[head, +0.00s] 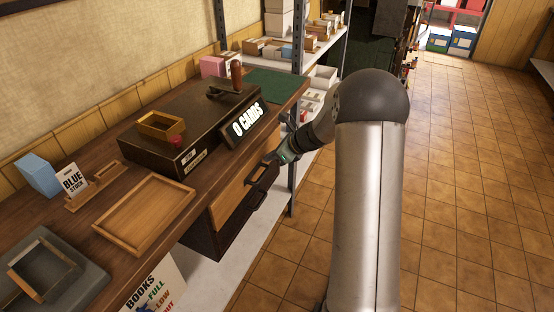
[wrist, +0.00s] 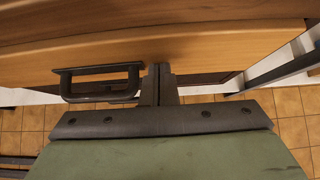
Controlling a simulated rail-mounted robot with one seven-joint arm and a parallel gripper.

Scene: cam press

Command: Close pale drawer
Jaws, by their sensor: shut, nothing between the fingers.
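The pale drawer (head: 232,207) has a light wood front under the bench top, with a dark bar handle (head: 262,172). How far it stands out is hard to tell. In the wrist view the pale drawer front (wrist: 215,58) runs across the upper part, and its handle (wrist: 100,84) is left of my fingers.
A dark drawer (head: 232,232) sits below the pale one. The bench top (head: 110,225) carries a dark press with a "0 CARDS" sign (head: 247,125), a wooden tray (head: 145,212) and small boxes. A shelf post (head: 292,185) stands just right. The tiled floor (head: 465,210) is clear.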

